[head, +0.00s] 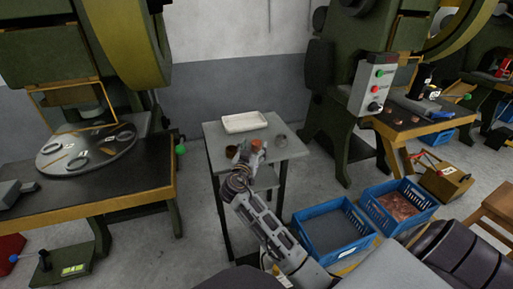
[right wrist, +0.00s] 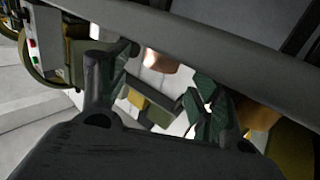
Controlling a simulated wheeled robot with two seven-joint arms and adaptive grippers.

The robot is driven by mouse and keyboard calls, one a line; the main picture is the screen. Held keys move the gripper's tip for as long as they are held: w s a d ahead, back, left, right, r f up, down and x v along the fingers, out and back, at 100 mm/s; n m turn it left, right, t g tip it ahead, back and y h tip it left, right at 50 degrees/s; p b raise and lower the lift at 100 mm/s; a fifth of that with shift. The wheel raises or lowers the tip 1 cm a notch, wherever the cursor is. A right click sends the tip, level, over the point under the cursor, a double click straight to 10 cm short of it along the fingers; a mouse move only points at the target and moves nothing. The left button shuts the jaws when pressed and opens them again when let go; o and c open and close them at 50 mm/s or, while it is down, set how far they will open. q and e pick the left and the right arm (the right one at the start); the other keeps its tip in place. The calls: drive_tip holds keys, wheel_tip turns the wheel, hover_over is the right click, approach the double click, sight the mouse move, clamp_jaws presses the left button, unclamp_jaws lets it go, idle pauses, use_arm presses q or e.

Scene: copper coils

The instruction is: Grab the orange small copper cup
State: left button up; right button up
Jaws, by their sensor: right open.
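The small orange copper cup (head: 257,144) stands on the small grey table in the head view, just beyond my right gripper (head: 246,153). In the right wrist view, a copper-coloured rounded thing (right wrist: 160,61) shows beyond the fingers; it looks like the cup, partly cut off by a grey bar. My right gripper (right wrist: 155,95) is open there, its dark fingers spread apart with nothing clearly between them. I cannot tell whether a finger touches the cup. My left gripper is not in view.
On the small table (head: 294,150) are a white tray (head: 244,122) at the back, a dark brown cup (head: 231,152) at the left and a grey cup (head: 281,141) at the right. Blue crates (head: 330,232) stand on the floor to the right. Green presses flank the table.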

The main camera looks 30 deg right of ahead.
sight(257, 142)
drive_tip(key=shift+w+d+f, duration=0.1)
drive_tip(key=shift+w+d, duration=0.2)
drive_tip(key=shift+d, duration=0.05)
drive_tip(key=x, duration=0.2)
drive_tip(key=shift+w+d+f+b, duration=0.2)
drive_tip(key=shift+w+b, duration=0.05)
drive_tip(key=shift+b, duration=0.15)
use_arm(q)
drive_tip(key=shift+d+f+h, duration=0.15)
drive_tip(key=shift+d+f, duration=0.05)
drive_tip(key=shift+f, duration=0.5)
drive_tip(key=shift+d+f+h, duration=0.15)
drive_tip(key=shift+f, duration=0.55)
use_arm(e)
drive_tip(key=shift+w+d, duration=0.35)
drive_tip(key=shift+d, duration=0.05)
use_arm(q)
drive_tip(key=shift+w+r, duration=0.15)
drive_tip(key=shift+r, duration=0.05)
use_arm(e)
drive_tip(key=c, duration=1)
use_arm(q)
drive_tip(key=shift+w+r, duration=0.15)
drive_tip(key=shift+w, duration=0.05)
use_arm(e)
drive_tip(key=shift+c, duration=0.5)
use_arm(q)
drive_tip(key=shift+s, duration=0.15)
use_arm(e)
drive_tip(key=shift+r, duration=0.1)
